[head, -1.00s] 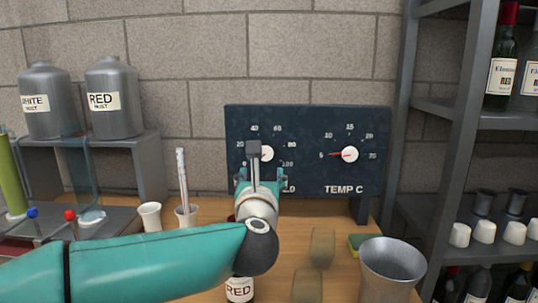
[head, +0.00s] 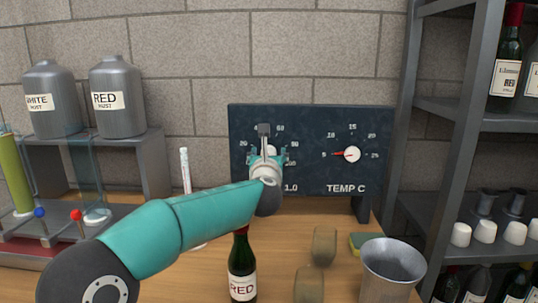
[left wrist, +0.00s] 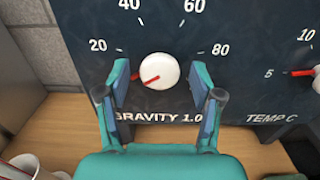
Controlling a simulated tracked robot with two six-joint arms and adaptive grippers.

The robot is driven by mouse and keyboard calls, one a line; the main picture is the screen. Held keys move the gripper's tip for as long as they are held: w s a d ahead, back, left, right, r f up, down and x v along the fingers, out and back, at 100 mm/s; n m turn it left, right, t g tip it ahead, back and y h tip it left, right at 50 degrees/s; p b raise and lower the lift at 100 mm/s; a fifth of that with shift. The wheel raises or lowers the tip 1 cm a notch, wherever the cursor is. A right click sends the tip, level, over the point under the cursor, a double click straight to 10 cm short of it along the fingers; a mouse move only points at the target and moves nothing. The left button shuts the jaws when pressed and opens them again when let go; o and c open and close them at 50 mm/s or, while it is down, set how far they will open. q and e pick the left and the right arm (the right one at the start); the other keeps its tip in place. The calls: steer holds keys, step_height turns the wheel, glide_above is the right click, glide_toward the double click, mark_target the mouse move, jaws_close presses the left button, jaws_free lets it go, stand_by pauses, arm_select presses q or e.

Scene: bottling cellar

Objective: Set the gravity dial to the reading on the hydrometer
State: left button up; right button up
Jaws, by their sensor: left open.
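The gravity dial is a round white knob (left wrist: 160,71) with a red pointer on a dark panel (head: 310,120). In the left wrist view its pointer aims down-left, below the 20 mark. My left gripper (head: 267,152) is open in front of the dial and hides it in the head view. In the left wrist view its fingers stand to either side of the knob; I cannot tell whether they touch it. A thin white stick (head: 185,168) stands upright left of my arm, perhaps the hydrometer; its reading is too small to tell and its lower part is hidden.
The TEMP C dial (head: 352,154) is on the panel's right. Steel jugs (head: 116,98) stand on the left shelf; a bottle rack (head: 450,110) stands right.

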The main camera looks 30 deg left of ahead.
arm_select(q)
steer(key=c, duration=0.9)
steer(key=shift+d, duration=0.15)
steer(key=shift+c, duration=0.9)
